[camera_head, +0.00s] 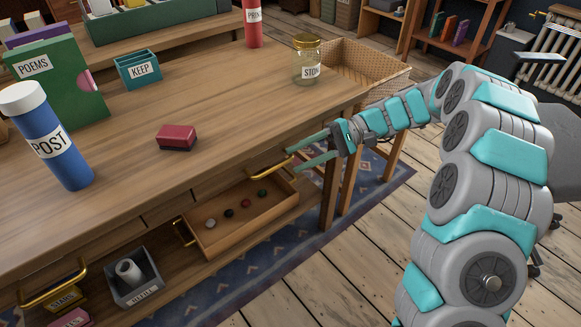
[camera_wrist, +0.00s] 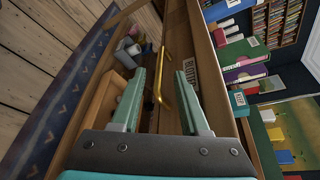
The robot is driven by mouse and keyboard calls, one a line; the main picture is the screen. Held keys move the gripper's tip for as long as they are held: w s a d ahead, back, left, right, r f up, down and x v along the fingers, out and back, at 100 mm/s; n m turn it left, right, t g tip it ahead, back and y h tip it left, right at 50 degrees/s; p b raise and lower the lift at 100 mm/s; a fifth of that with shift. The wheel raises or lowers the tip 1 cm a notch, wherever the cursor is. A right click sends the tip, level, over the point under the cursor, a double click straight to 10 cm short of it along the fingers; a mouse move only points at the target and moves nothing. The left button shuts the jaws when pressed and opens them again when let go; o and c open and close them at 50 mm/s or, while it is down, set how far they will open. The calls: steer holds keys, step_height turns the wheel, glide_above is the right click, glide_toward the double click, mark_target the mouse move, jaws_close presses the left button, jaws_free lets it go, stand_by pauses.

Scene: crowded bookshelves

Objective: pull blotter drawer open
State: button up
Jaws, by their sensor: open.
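My gripper (camera_head: 293,160) reaches in from the right at the desk's front edge, with its two green fingers apart and empty. A brass drawer handle (camera_head: 268,167) is at its fingertips, on the front under the desk top. In the wrist view the handle (camera_wrist: 164,82) shows in the gap between the fingers (camera_wrist: 160,73); I cannot tell whether either finger touches it. A white label (camera_wrist: 189,70) sits beside the handle, partly behind one finger, and I cannot read it. The drawer behind this handle looks shut.
A lower drawer (camera_head: 225,237) stands open below, with several small stones inside. A grey box (camera_head: 133,283) is left of it. On the desk top (camera_head: 225,110) are a red box (camera_head: 176,137), a blue POST tube (camera_head: 50,140) and a glass jar (camera_head: 307,66).

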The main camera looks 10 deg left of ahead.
mark_target(280, 166)
steer(key=shift+y, duration=0.3)
steer(key=shift+w+f+x, duration=0.1)
steer(key=shift+x, duration=1.65)
steer(key=shift+w+f+x, duration=0.1)
steer(key=shift+x, duration=1.7)
jaws_close()
